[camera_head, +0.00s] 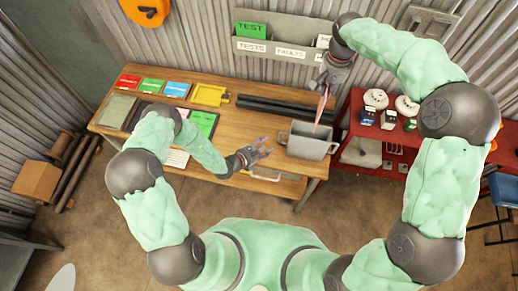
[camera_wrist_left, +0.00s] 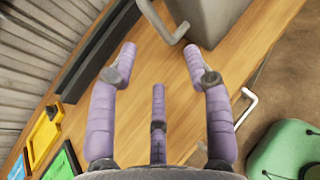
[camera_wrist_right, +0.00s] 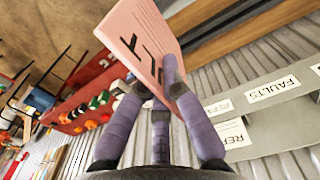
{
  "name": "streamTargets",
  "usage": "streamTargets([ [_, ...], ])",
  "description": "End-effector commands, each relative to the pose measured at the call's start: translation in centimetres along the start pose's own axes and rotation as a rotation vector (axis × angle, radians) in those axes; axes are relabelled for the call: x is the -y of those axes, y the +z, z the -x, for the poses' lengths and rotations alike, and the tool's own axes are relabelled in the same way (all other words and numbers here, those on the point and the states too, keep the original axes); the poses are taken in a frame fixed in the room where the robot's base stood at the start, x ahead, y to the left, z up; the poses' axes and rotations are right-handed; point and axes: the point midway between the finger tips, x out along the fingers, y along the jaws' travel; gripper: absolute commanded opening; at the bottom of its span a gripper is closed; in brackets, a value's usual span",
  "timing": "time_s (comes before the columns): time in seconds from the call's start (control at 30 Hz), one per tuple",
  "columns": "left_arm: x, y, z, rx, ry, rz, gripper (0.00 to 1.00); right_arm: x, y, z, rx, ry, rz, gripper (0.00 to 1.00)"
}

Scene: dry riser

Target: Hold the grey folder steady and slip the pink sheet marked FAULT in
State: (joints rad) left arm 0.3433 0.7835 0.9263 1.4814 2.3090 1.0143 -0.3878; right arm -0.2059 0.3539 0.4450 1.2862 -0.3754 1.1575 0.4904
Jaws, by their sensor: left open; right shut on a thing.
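The pink sheet (camera_head: 321,109) is held on edge by my right gripper (camera_head: 329,88), above the grey open-topped holder. In the right wrist view the sheet (camera_wrist_right: 132,30) is pinched between the fingers, and only the letters "LT" show clearly. The grey holder (camera_head: 308,148), seemingly the folder, stands at the table's right end with handles on its sides. My left gripper (camera_head: 262,151) is open and empty, just left of the holder. In the left wrist view a grey handle (camera_wrist_left: 168,32) lies just beyond the open fingers (camera_wrist_left: 160,62), not touching them.
The wooden table (camera_head: 240,125) carries red, green and blue cards, a yellow tray (camera_head: 210,95) and dark bars (camera_head: 285,107). A grey wall rack (camera_head: 280,38) labelled TESTS and FAULTS hangs behind. A red cart (camera_head: 378,135) with several devices stands right of the table.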

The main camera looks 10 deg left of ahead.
Motion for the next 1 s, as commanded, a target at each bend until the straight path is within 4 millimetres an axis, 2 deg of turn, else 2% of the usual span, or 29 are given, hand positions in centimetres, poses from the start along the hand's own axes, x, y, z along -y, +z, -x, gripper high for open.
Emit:
streamTargets([
  [0.2,0.1,0.0,-3.8,0.001,-0.003,-0.002,0.5,0.0,0.0,0.0,0.0,0.0,0.0,0.0],
  [0.4,0.1,0.0,-6.3,-0.001,-0.003,-0.001,0.5,0.0,0.0,0.0,0.0,0.0,0.0,0.0],
  [0.6,0.1,0.0,-7.5,0.0,-0.002,-0.001,0.5,0.0,0.0,0.0,0.0,0.0,0.0,0.0],
  [0.9,0.1,0.0,-7.6,0.0,-0.001,0.0,0.5,0.0,0.0,0.0,0.0,0.0,0.0,0.0],
  [1.0,0.1,0.0,-7.6,0.0,-0.001,0.0,0.22,0.0,0.0,0.0,0.0,0.0,0.0,0.0],
])
